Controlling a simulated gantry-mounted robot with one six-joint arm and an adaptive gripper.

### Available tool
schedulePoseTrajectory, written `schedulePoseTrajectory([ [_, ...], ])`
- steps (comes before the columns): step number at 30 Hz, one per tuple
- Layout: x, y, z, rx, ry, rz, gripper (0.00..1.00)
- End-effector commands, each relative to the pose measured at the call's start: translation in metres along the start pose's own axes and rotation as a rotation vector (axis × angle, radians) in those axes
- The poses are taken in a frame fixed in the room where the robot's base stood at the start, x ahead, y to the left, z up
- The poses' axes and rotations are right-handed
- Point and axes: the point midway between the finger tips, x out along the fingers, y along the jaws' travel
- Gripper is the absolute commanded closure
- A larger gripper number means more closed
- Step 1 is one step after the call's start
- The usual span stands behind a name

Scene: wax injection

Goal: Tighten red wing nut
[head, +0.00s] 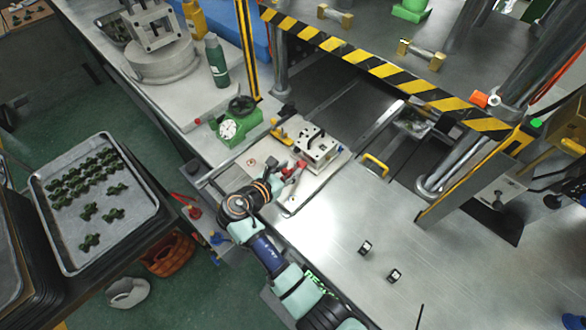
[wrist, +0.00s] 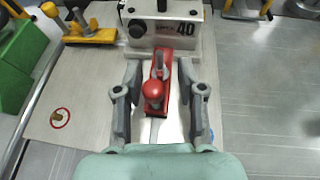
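The red wing nut (wrist: 154,90) shows in the wrist view as a red part with a rounded knob, in front of a pale metal block (wrist: 165,32) marked 40. My gripper (wrist: 159,80) is open, with one finger on each side of the red part and a visible gap on both sides. In the head view my gripper (head: 281,174) reaches over the pale plate toward the block (head: 316,149), and the red part (head: 298,167) shows beside the fingers. The contact between the red part and the block is partly hidden.
A yellow-handled clamp (wrist: 90,35) stands left of the block. A green gauge (head: 236,122) stands behind the plate. A yellow handle (head: 375,163) lies to the right. Bare metal table (head: 330,225) is free in front, with two small dark items (head: 394,276) on it.

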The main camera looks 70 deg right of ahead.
Motion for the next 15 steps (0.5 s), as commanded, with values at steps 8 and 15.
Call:
schedulePoseTrajectory([
  [8, 0.024, 0.0, 0.0, 0.001, 0.0, 0.001, 0.61],
  [15, 0.024, 0.0, 0.0, 0.001, 0.0, 0.001, 0.71],
])
